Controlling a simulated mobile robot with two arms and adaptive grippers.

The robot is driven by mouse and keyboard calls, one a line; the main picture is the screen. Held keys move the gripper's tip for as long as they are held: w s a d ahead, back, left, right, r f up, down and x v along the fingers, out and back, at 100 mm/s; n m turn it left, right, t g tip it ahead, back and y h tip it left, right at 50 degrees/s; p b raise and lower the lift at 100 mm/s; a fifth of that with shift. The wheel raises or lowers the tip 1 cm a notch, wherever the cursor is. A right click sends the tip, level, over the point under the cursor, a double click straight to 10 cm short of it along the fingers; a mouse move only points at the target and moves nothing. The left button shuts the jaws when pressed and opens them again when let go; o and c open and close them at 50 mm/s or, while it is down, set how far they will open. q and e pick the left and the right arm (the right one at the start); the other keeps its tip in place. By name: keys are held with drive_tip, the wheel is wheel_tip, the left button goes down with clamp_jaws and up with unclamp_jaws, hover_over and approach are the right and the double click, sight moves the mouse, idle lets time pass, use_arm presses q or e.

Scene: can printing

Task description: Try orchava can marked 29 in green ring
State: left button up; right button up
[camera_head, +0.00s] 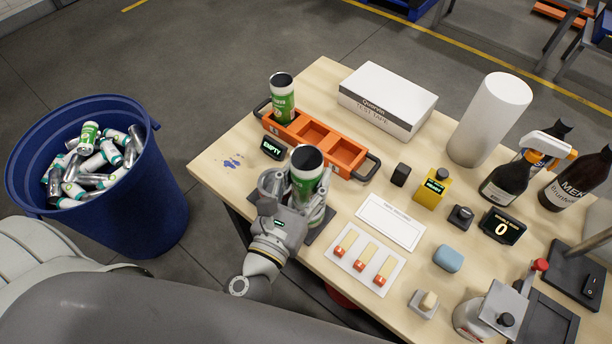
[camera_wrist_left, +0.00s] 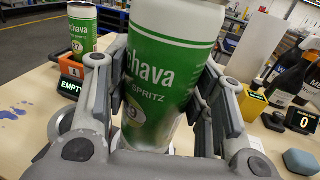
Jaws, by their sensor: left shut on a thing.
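My left gripper (camera_head: 297,190) is shut on a green and white orchava can (camera_head: 307,165). The can is upright above the near edge of the table, and I cannot tell if its base touches anything. In the left wrist view the held can (camera_wrist_left: 165,55) stands between both fingers of the left gripper (camera_wrist_left: 160,105). It reads "chava" and "SPRITZ"; the number in its round mark is not clearly legible. A similar can (camera_head: 283,103) stands in the left compartment of the orange carrier (camera_head: 348,158); it also shows in the left wrist view (camera_wrist_left: 83,35). My right gripper is out of view.
A blue bin (camera_head: 150,195) full of cans stands left of the table. A sign reading "EMPTY" (camera_head: 272,148) sits by the carrier. A white box (camera_head: 385,95), a white roll (camera_head: 490,118), a yellow device (camera_head: 432,192), bottles and a white sheet (camera_head: 391,221) crowd the table.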

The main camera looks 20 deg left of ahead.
sight(301, 206)
use_arm(q)
drive_tip(key=shift+f, duration=0.15)
idle(0.7)
drive_tip(key=shift+f+b, duration=0.75)
drive_tip(key=shift+b, duration=0.05)
idle(0.4)
drive_tip(key=shift+f+b, duration=0.85)
drive_tip(key=shift+f, duration=0.15)
idle(0.7)
drive_tip(key=shift+f+b, duration=0.85)
drive_tip(key=shift+f, duration=0.15)
idle(1.4)
drive_tip(key=o, duration=0.8)
drive_tip(key=shift+s, duration=0.1)
drive_tip(key=s, duration=0.8)
drive_tip(key=s+a, duration=0.1)
drive_tip(key=s, duration=0.2)
drive_tip(key=shift+s, duration=0.4)
